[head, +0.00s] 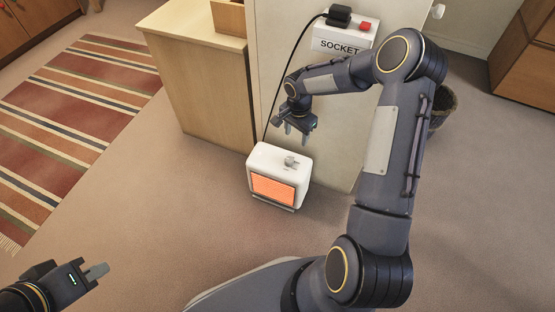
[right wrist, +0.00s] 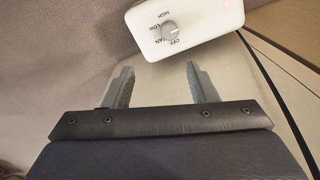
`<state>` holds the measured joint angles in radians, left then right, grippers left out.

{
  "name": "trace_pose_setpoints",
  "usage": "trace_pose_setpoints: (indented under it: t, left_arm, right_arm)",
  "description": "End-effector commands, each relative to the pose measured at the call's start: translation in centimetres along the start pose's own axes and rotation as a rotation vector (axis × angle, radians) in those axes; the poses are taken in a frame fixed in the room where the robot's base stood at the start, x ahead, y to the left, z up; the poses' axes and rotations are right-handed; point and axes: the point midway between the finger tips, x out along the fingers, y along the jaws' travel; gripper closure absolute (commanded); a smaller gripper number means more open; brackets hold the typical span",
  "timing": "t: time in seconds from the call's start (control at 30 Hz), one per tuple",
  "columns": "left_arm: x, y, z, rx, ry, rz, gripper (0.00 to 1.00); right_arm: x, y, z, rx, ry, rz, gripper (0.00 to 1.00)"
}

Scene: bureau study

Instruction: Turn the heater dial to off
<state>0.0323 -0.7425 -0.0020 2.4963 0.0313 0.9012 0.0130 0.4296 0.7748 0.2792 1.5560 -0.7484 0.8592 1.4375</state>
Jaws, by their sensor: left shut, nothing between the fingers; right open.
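The white heater (head: 258,160) stands on the floor with its front grille glowing orange. Its grey dial (head: 291,161) is on top; the right wrist view shows the dial (right wrist: 169,31) with labels HIGH, LOW, FAN and OFF around it, upside down. I cannot tell surely which label it points to. My right gripper (head: 296,134) is open and empty above and behind the heater, apart from the dial. Its two fingers (right wrist: 158,70) point toward the heater in the right wrist view. My left gripper (head: 97,271) is shut and empty at the lower left, far from the heater.
A wooden cabinet (head: 200,90) stands left of and behind the heater. A white socket box (head: 342,40) with a black plug (head: 339,16) and red switch (head: 365,27) is behind; a black cord hangs toward the heater. A dark basket (head: 443,105) stands right. Floor before the heater is clear.

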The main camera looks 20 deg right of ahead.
Motion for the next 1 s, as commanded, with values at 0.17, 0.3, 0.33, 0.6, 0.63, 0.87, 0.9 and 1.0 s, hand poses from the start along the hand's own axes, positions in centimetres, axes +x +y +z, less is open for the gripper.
trace_pose_setpoints:
  t: [0.17,0.3,0.33,0.6,0.63,0.87,0.9,1.0]
  left_arm:
    - [0.6,-0.3,0.3,0.0,0.0,0.0,1.0]
    - [0.8,-0.4,0.4,0.0,0.0,0.0,1.0]
    - [0.9,-0.4,0.5,0.0,0.0,0.0,1.0]
    - [2.2,-1.0,1.1,0.0,0.0,0.0,1.0]
    - [2.3,-1.1,1.2,0.0,0.0,0.0,1.0]
    - [3.2,-1.4,1.6,0.0,0.0,0.0,1.0]
    - [3.2,-1.5,1.6,0.0,0.0,0.0,1.0]
    - [3.3,-1.5,1.7,0.0,0.0,0.0,1.0]
  right_arm:
    - [5.4,-0.7,-0.3,0.1,-0.019,0.026,0.48]
    - [7.9,-0.9,-0.4,0.154,-0.025,0.036,0.48]
    - [8.3,-0.9,-0.4,0.159,-0.026,0.038,0.48]
    - [12.1,-0.8,-0.3,0.165,-0.027,0.038,0.48]
    - [12.6,-0.7,-0.3,0.166,-0.027,0.039,0.48]
    - [15.4,-0.7,-0.2,0.165,-0.026,0.038,0.48]
    - [15.6,-0.7,-0.2,0.165,-0.026,0.038,0.48]
    - [15.9,-0.6,-0.2,0.165,-0.025,0.037,0.48]
